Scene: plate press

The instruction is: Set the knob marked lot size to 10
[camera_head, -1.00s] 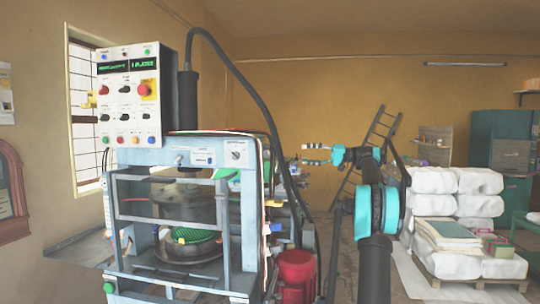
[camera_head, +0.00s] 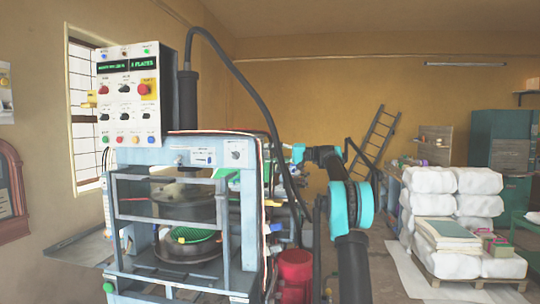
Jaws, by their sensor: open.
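The white control panel (camera_head: 130,97) stands upright on the press at the left. It carries several black knobs, among them an upper one (camera_head: 125,88) and a lower one (camera_head: 124,117). Another dial (camera_head: 236,154) sits on a white plate on the press's top beam. The labels are too small to read, so I cannot tell which knob is lot size. A green display (camera_head: 143,65) seems to end in "PLATES"; its figure is unclear. My gripper (camera_head: 284,152) is right of the dial, apart from the panel, partly hidden behind the hose; its fingertips are not clear.
A thick black hose (camera_head: 252,95) arches from the panel's right side down past the press. A red motor-like part (camera_head: 296,268) stands low beside the press frame (camera_head: 245,220). White sacks (camera_head: 430,180) are stacked on a pallet at right. Open floor lies between.

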